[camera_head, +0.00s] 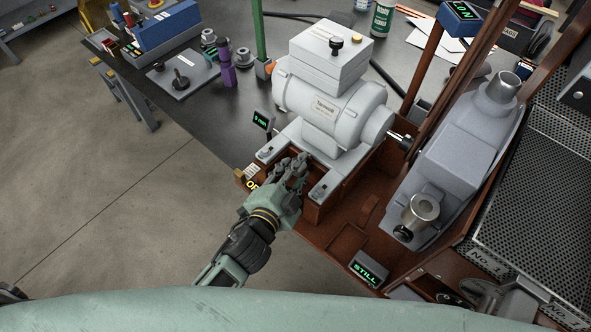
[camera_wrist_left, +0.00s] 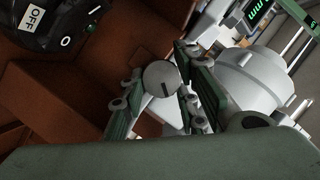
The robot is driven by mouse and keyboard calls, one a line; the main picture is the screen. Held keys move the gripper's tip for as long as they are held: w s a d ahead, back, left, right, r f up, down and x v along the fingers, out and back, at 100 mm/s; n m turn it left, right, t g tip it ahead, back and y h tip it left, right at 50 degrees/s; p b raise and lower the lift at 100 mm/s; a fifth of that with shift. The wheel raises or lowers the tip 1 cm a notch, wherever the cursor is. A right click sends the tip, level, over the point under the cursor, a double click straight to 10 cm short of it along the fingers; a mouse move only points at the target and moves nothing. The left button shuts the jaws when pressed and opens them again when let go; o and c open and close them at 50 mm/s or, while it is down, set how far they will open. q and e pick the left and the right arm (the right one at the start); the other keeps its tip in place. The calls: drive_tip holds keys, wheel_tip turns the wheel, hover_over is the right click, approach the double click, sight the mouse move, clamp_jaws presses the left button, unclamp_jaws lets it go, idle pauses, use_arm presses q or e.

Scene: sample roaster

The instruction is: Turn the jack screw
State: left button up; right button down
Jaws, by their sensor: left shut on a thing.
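The jack screw shows in the left wrist view as a round grey knob (camera_wrist_left: 161,78) with a dark mark on its face. It sits between the two green fingers of my left gripper (camera_wrist_left: 158,95), which is shut on it. In the head view my left gripper (camera_head: 293,172) is at the front of the white motor's base (camera_head: 335,165), and it hides the knob there. A small green display (camera_head: 262,119) reading in mm stands beside the motor base. It also shows in the left wrist view (camera_wrist_left: 258,14). My right gripper is not in view.
A white motor (camera_head: 322,105) stands behind the gripper on a brown frame. A display (camera_head: 368,272) reads STILL. A grey roaster body (camera_head: 460,160) and perforated trays (camera_head: 540,170) fill the right. Open floor (camera_head: 100,190) lies left.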

use_arm(q)
drive_tip(key=o, duration=1)
drive_tip(key=shift+s+d+f, duration=0.2)
drive_tip(key=shift+d+f, duration=0.05)
drive_tip(key=shift+o, duration=0.2)
drive_tip(key=shift+r, duration=0.15)
drive_tip(key=v, duration=1.2)
drive_tip(key=shift+o, duration=0.2)
drive_tip(key=shift+w+a, duration=0.1)
